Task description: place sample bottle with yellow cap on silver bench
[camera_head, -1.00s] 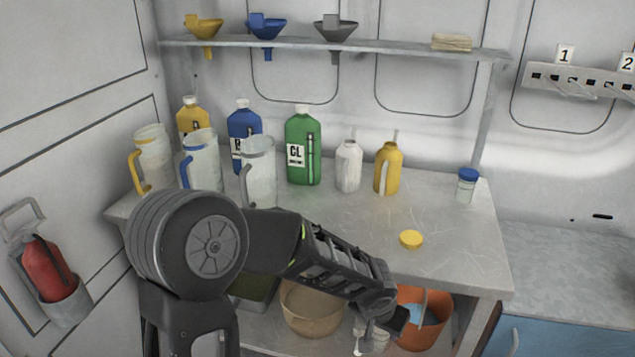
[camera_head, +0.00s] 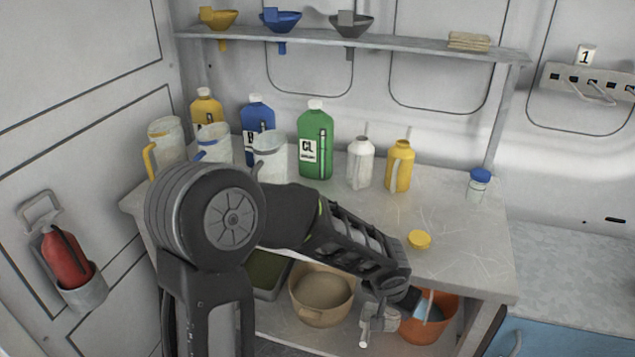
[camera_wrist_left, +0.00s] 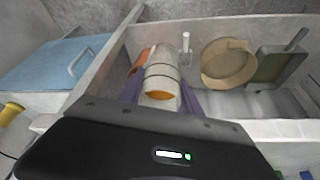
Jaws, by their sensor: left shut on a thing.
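My left gripper (camera_head: 388,302) hangs low in front of the silver bench (camera_head: 465,265), below its top near the lower shelf. In the left wrist view it is shut on a pale, cylindrical sample bottle (camera_wrist_left: 162,72), held between the fingers. The bottle has dark ring lines, and its near end shows orange-yellow; I cannot tell whether that is a cap or contents. In the head view the bottle is hard to make out from the gripper parts. My right gripper is not in view.
A blue-capped bottle (camera_head: 479,184) stands at the bench's right. Pitchers, large bottles and a green jug (camera_head: 315,140) fill its left and back. The front right is mostly clear. Below are an orange bucket (camera_head: 440,325) and a tan basin (camera_head: 318,300).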

